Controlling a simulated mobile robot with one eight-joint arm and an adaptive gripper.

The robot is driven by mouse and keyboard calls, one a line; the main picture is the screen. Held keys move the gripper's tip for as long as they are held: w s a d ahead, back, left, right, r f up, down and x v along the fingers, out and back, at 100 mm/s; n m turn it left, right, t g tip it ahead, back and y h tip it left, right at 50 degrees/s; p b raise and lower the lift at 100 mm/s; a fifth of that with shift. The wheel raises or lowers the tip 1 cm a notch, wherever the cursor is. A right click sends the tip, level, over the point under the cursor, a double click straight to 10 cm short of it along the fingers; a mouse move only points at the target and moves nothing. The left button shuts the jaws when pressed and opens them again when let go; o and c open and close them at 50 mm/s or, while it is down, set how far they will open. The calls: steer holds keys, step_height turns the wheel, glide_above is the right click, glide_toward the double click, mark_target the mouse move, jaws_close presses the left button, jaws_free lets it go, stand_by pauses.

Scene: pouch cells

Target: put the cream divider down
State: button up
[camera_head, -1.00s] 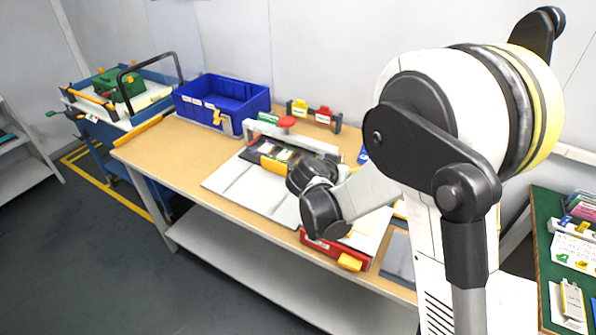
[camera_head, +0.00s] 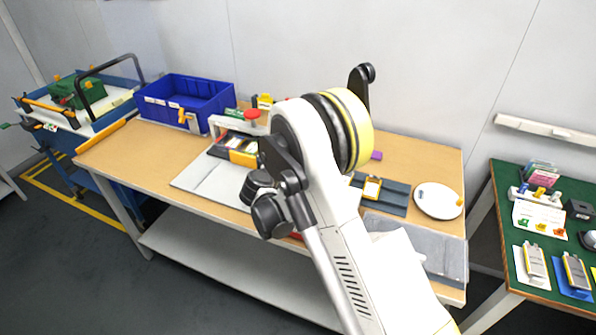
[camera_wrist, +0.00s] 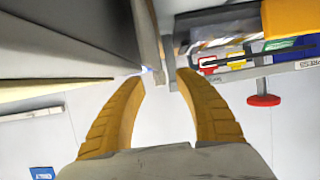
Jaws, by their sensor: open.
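My gripper (camera_wrist: 160,80) shows in the wrist view, its two yellow fingers spread apart. A thin pale upright strip (camera_wrist: 149,45) stands just beyond the gap between the fingertips; I cannot tell whether it touches them. A long cream edge (camera_wrist: 45,92) runs in from the left under a dark grey face. I cannot tell for sure which of these, if either, is the cream divider. In the head view my arm hides the gripper and part of the bench in front of the press-like fixture with a red knob (camera_head: 252,114).
The wooden bench (camera_head: 130,150) carries a blue bin (camera_head: 160,94), a grey plate (camera_head: 205,180), a dark tray (camera_head: 395,198) and a white disc (camera_head: 438,201). A green table (camera_head: 512,225) with pouch cells stands at the right. A blue cart stands at the far left.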

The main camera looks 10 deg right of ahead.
steer(key=x, duration=0.3)
steer(key=shift+f+b, duration=0.1)
steer(key=shift+b, duration=0.2)
jaws_close()
step_height(320, 180, up, 17)
steer(key=p, duration=0.6)
steer(key=s+r+n+t+y+b, duration=0.1)
steer(key=s+n+y, duration=0.1)
steer(key=s, duration=0.8)
steer(key=s+r+n+y+b, duration=0.1)
steer(key=s+r+y, duration=0.1)
steer(key=s, duration=0.8)
steer(key=shift+s+d+n+t, duration=0.35)
steer(key=shift+s+n+t, duration=0.05)
steer(key=shift+r, duration=0.1)
